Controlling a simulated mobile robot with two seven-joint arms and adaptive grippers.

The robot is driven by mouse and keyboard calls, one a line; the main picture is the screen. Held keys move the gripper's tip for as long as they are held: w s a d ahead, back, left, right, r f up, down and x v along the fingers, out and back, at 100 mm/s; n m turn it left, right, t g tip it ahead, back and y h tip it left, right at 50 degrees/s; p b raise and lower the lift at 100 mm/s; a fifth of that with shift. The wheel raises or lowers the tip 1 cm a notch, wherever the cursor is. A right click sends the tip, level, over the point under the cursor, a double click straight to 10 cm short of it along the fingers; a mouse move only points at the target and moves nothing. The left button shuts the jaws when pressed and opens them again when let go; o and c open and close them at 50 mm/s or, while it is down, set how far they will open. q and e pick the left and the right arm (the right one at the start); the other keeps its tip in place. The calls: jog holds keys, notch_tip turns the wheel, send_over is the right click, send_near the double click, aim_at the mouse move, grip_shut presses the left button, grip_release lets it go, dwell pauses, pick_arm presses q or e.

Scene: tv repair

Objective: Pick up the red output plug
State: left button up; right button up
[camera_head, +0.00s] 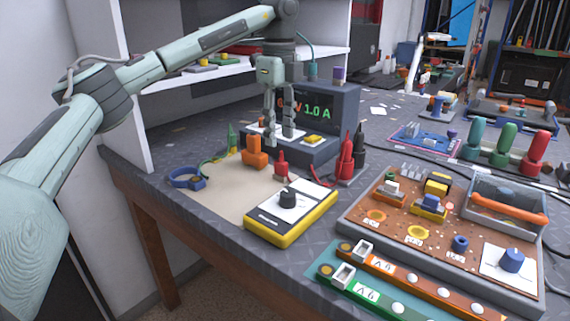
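A small red plug (281,167) stands upright on the beige mat (215,190), in front of the power supply (337,118); I take it to be the red output plug. My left gripper (278,134) points down in front of the power supply's display. Its two fingers are apart with nothing visible between them. The red plug is below the fingertips in the picture, apart from them. The gripper hides part of the display. My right gripper is not in view.
An orange plug (255,154) stands just left of the red one. Red probes (346,158) and a yellow multimeter (290,217) are close on the right and front. A blue ring-shaped item (187,179) lies left. The mat's front left is clear.

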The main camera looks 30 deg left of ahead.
aim_at(281, 161)
pick_arm(q)
jog(key=f, duration=0.6)
jog(key=shift+w+a+f, duration=0.1)
jog(key=shift+w+f, duration=0.15)
jog(key=shift+f, duration=0.15)
grip_shut()
